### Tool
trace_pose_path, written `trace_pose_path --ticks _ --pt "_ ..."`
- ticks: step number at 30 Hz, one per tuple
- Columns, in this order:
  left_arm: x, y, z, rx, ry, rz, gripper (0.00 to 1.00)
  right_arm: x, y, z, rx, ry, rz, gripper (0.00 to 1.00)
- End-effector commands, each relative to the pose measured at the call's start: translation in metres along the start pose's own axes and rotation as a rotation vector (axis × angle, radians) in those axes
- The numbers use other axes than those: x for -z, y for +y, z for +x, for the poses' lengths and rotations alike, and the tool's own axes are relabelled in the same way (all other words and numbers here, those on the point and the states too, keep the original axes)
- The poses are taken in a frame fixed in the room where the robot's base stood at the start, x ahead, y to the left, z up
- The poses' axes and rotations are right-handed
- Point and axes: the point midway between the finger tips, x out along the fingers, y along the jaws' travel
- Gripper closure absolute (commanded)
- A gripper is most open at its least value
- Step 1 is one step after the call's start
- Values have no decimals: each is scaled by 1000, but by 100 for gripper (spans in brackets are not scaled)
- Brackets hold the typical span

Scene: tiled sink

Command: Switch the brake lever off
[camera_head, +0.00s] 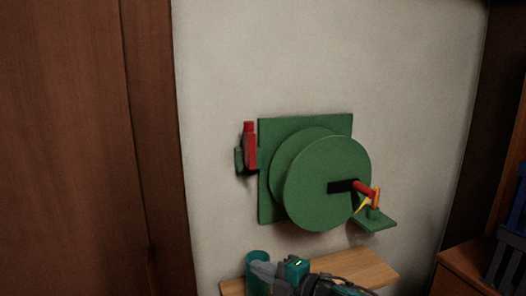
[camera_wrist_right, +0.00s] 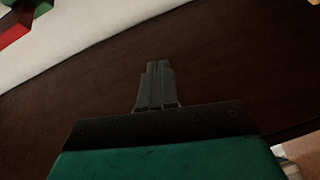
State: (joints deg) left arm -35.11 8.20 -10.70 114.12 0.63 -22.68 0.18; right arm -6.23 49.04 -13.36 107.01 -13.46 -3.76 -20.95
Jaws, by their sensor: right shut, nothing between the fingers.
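A green wheel device (camera_head: 326,185) is fixed on the pale wall by a square green plate. A red upright lever (camera_head: 249,147) stands at its left edge beside a small green bracket. On the disc's right, a black crank arm carries a red handle, with an orange and yellow part (camera_head: 376,199) beside it on a green shelf. I cannot tell for sure which is the brake lever. My right gripper (camera_head: 265,268) is below the device, apart from it. In the wrist view my right gripper (camera_wrist_right: 158,66) is shut and empty, against dark wood. My left gripper is not in view.
A light wooden shelf (camera_head: 372,268) lies under the device, partly hidden by my right arm. Dark wood panels (camera_head: 75,150) stand at the left, and a brown cabinet (camera_head: 465,268) at the lower right. The wall around the device is bare.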

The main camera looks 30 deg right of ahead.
Motion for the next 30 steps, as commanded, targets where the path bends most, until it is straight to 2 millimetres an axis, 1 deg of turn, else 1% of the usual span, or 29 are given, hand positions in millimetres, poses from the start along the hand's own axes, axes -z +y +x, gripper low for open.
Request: trace_pose_path --ticks 1,2,3,5,6,7,8,9,12,15,18,21,24,30 --pt "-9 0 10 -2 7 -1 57 -16 24 8 -35 26 -180 100" --pt "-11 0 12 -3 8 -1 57 -23 40 10 -53 38 -278 100" --pt "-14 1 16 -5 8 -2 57 -31 63 12 -76 50 -410 100" --pt "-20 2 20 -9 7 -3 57 -41 96 11 -106 63 -606 100" --pt "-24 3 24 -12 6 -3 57 -48 119 9 -123 65 -737 100" --pt "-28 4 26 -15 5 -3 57 -53 135 6 -133 65 -833 100" --pt "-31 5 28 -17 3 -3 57 -57 152 3 -142 62 -929 100" --pt "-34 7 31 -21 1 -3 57 -62 173 -3 -151 56 -1050 100" --pt "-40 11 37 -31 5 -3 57 -71 220 -22 -159 29 -1320 100" --pt "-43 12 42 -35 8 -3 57 -77 256 -42 -148 -4 -1526 100" --pt "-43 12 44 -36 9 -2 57 -79 279 -58 -134 -31 -1662 100" --pt "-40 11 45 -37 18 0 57 -80 292 -68 -124 -46 -1732 100" --pt "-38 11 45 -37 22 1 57 -81 297 -71 -120 -52 -1755 100" --pt "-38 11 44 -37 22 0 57 -81 297 -71 -120 -52 -1753 100"
